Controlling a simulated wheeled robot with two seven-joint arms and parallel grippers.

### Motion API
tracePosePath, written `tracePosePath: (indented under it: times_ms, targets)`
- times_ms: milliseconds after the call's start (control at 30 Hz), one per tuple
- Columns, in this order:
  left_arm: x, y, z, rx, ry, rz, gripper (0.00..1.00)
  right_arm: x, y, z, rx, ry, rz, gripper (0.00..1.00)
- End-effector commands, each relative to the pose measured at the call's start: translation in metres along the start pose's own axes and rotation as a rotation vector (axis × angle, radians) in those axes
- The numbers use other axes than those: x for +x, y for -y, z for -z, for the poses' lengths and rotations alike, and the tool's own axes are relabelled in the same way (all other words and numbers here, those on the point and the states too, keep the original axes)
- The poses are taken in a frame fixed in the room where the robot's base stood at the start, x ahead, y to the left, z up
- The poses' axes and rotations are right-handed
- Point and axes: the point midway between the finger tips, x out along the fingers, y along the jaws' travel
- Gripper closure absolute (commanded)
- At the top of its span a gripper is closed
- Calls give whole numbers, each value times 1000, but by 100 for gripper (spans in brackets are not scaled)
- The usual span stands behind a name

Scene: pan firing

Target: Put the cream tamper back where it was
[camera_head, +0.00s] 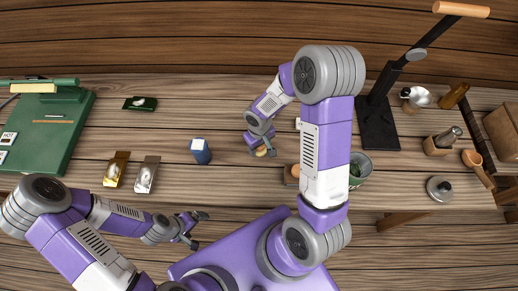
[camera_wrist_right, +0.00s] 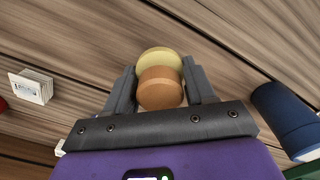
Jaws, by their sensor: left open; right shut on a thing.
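The cream tamper (camera_wrist_right: 160,62) has a pale yellow-cream disc and a round wooden knob. In the right wrist view it is between the two fingers of my right gripper (camera_wrist_right: 160,85), which is shut on it. In the head view the tamper (camera_head: 262,152) shows small just below my right gripper (camera_head: 264,140), over the middle of the table. I cannot tell whether it touches the table. My left gripper (camera_head: 200,228) is open and empty near the table's front edge.
A blue container (camera_head: 200,151) stands left of the tamper and also shows in the right wrist view (camera_wrist_right: 288,115). A black stand (camera_head: 378,125) is further right. Gold and silver packets lie left.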

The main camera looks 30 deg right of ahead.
Motion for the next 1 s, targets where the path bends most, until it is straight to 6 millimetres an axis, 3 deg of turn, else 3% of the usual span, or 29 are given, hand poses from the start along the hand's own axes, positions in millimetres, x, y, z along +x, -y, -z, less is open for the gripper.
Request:
tracePosePath:
  times_ms: [167,567,600,700,733,1000]
  targets:
    - [5,2,0,0,-1,0,6,26,0,-1,1,4,0,84]
    - [10,3,1,0,-1,0,6,31,0,0,1,1,0,84]
    - [8,3,1,0,-1,0,6,30,0,0,1,1,0,39]
    - [8,3,1,0,-1,0,6,29,0,0,1,1,0,24]
    - [8,3,1,0,-1,0,6,29,0,0,1,1,0,20]
    - [7,3,1,0,-1,0,6,29,0,0,1,1,0,20]
